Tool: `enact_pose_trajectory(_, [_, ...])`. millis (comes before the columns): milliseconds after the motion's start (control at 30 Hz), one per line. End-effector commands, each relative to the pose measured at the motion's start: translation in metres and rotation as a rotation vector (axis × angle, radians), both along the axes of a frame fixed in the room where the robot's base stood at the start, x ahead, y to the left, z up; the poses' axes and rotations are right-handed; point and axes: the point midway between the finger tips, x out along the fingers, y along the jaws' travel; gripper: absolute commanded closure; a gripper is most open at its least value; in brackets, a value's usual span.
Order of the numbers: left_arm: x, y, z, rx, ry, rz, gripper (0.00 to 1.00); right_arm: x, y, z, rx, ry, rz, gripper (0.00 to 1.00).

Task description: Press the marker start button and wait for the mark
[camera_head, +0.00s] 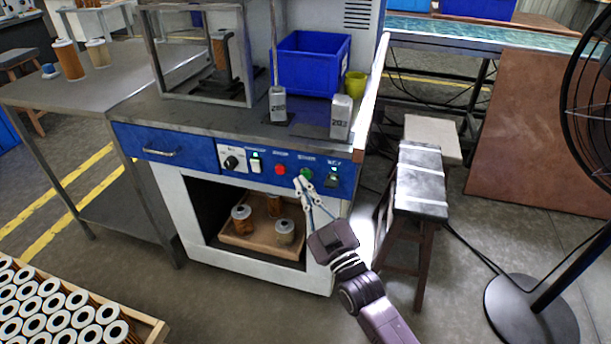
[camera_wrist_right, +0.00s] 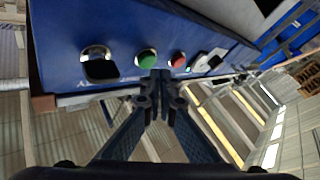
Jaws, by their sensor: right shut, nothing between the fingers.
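The blue control panel (camera_head: 214,151) runs along the front of the marking machine. It carries a green button (camera_head: 306,173) and, to its left, a red button (camera_head: 280,169). In the right wrist view the green button (camera_wrist_right: 146,58) and the red button (camera_wrist_right: 178,59) sit just beyond my fingertips. My right gripper (camera_head: 303,183) is shut and empty, its tips right by the green button. I cannot tell whether they touch it. In the right wrist view my gripper (camera_wrist_right: 155,80) hides part of the panel's lower edge. A cartridge (camera_head: 221,50) stands inside the machine's frame. My left gripper is not in view.
A black switch (camera_head: 331,180) and a rotary knob (camera_head: 231,162) flank the buttons. Below is an open bay with a wooden tray (camera_head: 262,241) of cartridges. A stool (camera_head: 422,180) and a fan (camera_head: 540,305) stand at the right. A crate of cartridges (camera_head: 150,331) is at the lower left.

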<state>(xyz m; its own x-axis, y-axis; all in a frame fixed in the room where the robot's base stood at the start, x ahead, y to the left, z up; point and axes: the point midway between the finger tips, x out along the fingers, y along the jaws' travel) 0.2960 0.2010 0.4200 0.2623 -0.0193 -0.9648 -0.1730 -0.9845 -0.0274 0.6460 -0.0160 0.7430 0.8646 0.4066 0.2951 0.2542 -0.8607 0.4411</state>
Motion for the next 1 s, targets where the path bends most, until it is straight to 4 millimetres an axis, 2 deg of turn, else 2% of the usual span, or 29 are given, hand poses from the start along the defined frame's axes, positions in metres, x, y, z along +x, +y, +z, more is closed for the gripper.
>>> enact_pose_trajectory(200, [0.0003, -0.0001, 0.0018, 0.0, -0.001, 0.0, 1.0, 0.0064, -0.0023, 0.0004, -0.001, -0.001, 0.0, 1.0])
enact_pose_trajectory(1000, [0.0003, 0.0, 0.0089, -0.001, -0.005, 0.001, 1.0, 0.0116, -0.004, 0.0, -0.001, 0.0, 0.0, 1.0])
